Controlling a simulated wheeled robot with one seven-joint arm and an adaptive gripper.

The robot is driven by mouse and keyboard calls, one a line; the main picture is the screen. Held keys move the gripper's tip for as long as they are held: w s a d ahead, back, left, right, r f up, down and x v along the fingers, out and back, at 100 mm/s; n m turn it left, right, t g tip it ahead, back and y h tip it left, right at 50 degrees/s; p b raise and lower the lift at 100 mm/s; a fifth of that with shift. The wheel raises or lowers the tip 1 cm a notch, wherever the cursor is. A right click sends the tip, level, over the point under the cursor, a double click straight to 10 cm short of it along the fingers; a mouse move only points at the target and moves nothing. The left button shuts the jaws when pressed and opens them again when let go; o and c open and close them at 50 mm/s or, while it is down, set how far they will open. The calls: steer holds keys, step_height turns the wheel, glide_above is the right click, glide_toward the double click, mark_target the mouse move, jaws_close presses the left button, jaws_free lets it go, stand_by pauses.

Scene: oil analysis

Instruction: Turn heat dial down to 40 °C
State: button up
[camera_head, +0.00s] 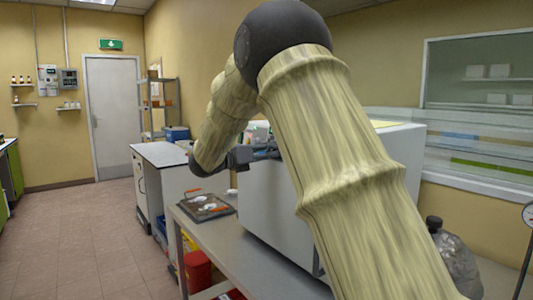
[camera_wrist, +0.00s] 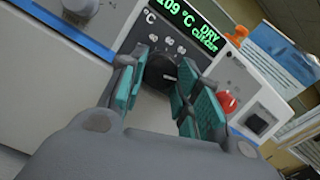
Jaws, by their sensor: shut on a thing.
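The heat dial (camera_wrist: 160,74) is a dark round knob on the sloping front panel of a white appliance (camera_head: 277,200). In the wrist view my gripper (camera_wrist: 161,85) has its teal-padded fingers on either side of the dial, shut on it. The green display (camera_wrist: 188,22) above appears to read 109 °C and "DRY CUTOUT". Scale marks show above the dial, but its pointer setting is not clear. In the head view my gripper (camera_head: 262,153) is at the far side of the appliance, where the dial is hidden.
A dark tray (camera_head: 207,207) with small items lies on the bench (camera_head: 228,240). A dark-capped bottle (camera_head: 455,255) stands at the right. The floor at the left is clear.

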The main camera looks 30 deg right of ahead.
steer(key=shift+n, duration=0.3)
steer(key=n+y+p, duration=0.1)
steer(key=n+p, duration=0.4)
steer(key=n, duration=0.2)
steer(key=n+t+y+p, duration=0.1)
steer(key=n+p, duration=0.5)
steer(key=n, duration=0.2)
steer(key=r+n+t+y+p, duration=0.1)
steer(key=n+y+p, duration=0.1)
steer(key=n+p, duration=0.4)
steer(key=shift+s+d+r+n, duration=0.1)
steer(key=shift+s+n, duration=0.15)
steer(key=shift+n, duration=0.75)
steer(key=shift+n+p, duration=0.7)
steer(key=shift+p, duration=0.3)
steer(key=shift+f, duration=0.25)
steer(key=o, duration=1)
